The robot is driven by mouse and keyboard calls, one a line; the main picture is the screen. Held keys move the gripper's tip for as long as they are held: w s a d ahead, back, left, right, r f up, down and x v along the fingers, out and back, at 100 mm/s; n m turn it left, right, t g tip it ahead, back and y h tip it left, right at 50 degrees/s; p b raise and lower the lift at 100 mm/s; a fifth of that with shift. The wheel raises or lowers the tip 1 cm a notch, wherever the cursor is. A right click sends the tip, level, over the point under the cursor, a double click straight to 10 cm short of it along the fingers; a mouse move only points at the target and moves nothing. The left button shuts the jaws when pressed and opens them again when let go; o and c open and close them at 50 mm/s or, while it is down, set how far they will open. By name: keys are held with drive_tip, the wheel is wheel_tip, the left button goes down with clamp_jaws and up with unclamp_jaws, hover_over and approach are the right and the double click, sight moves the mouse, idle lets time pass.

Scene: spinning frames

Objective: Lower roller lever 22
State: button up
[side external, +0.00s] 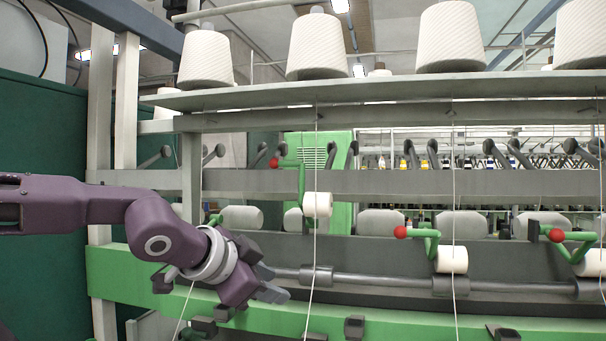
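Three green roller levers with red ball ends show; I can read no numbers, so I cannot tell which is 22. The left lever (302,182) stands upright, its red ball (273,162) high and a white roller (317,205) at its foot. The middle lever (431,236) lies lower, its red ball (401,232) pointing left beside a white roller (452,260). The right lever (580,240) lies similarly low. My purple gripper (270,283) is below and left of the left lever, touching no lever. Its grey fingertips appear apart and empty.
White yarn cones (316,46) stand on the upper shelf (400,92). Thin threads hang down past the rollers. A grey horizontal shaft (400,281) runs behind my gripper, above a green rail (400,322). Open space lies in front of the rollers.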

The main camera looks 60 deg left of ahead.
sight(288, 164)
drive_tip(key=w+a+r+m+t, duration=0.2)
drive_tip(key=a+r+m, duration=0.1)
drive_tip(key=r, duration=0.3)
drive_tip(key=w+a+r+m+t+y, duration=0.1)
drive_tip(key=w+a+r+m+t, duration=0.1)
drive_tip(key=a+r+m, duration=0.2)
drive_tip(key=w+a+r+m+t+y, duration=0.1)
drive_tip(key=w+a+r+m+t, duration=0.2)
drive_tip(key=r, duration=0.6)
drive_tip(key=shift+a+r+m, duration=0.35)
drive_tip(key=shift+a+m, duration=0.2)
drive_tip(key=shift+m, duration=0.45)
drive_tip(key=x, duration=0.7)
clamp_jaws()
